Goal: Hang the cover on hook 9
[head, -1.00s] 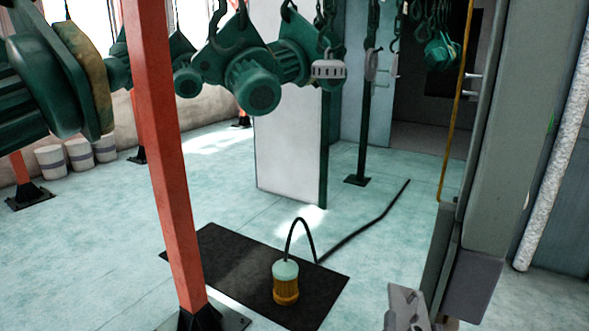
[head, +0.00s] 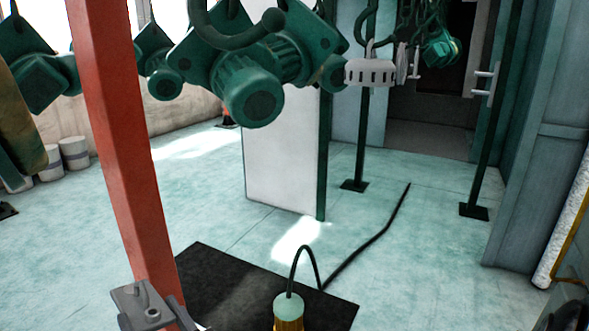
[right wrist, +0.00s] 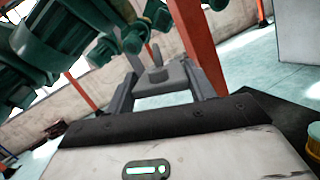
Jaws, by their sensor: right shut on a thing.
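My right gripper (head: 150,308) shows low at the left in the head view, in front of the foot of the red post. In the right wrist view its two fingers (right wrist: 160,85) close on a grey piece (right wrist: 157,76) with a small upright tab; I cannot tell for sure that it is the cover. A pale slotted cover-like part (head: 370,73) hangs at the upper middle of the head view, with another pale part (head: 402,64) just behind it. No hook number is readable, so I cannot tell which is hook 9. My left gripper is not in view.
A red post (head: 118,150) stands close on the left. Green hoists (head: 250,92) hang across the top. A lamp-like yellow and green object (head: 288,308) with a black cable stands on a dark mat (head: 215,285).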

